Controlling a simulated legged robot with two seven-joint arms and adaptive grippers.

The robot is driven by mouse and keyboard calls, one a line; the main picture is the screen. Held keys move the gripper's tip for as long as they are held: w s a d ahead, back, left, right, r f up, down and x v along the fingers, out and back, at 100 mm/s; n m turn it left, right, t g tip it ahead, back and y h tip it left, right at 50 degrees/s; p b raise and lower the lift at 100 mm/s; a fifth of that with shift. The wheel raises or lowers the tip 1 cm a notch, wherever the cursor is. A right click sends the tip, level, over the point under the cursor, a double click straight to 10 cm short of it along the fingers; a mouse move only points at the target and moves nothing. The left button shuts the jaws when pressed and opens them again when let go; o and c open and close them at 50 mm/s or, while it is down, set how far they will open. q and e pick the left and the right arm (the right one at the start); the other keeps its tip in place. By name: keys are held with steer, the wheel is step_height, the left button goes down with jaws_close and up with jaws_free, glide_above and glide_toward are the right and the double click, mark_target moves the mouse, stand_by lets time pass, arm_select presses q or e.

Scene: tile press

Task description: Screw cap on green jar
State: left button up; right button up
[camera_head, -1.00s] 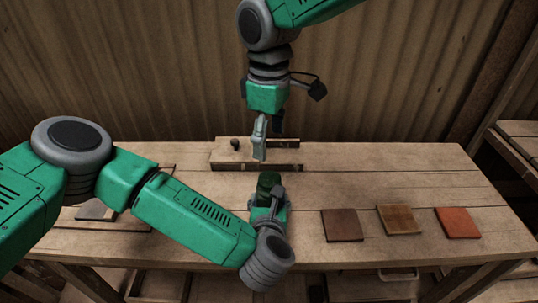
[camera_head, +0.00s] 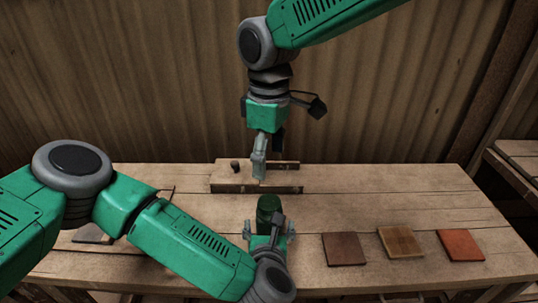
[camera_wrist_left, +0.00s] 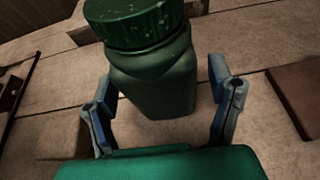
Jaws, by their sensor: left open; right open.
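The green jar (camera_head: 268,213) stands upright on the wooden bench near its front middle. In the left wrist view the jar body (camera_wrist_left: 155,80) shows large, with a ridged green cap (camera_wrist_left: 130,22) on its top; the cap's upper edge is cut off. My left gripper (camera_head: 268,232) is open, and in its wrist view its blue-grey fingers (camera_wrist_left: 163,105) are spread to either side of the jar's lower part, apart from it. My right gripper (camera_head: 261,172) is open, pointing down at the wooden fixture behind the jar. It appears empty.
The wooden fixture (camera_head: 226,179) with a dark knob (camera_head: 235,166) is at the bench's back. A dark brown tile (camera_head: 343,249), a tan tile (camera_head: 400,242) and an orange tile (camera_head: 460,245) lie to the right. The bench's back right (camera_head: 400,185) is clear.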

arm_select(q)
steer(key=v, duration=1)
steer(key=shift+s, duration=0.2)
steer(key=shift+s, duration=0.1)
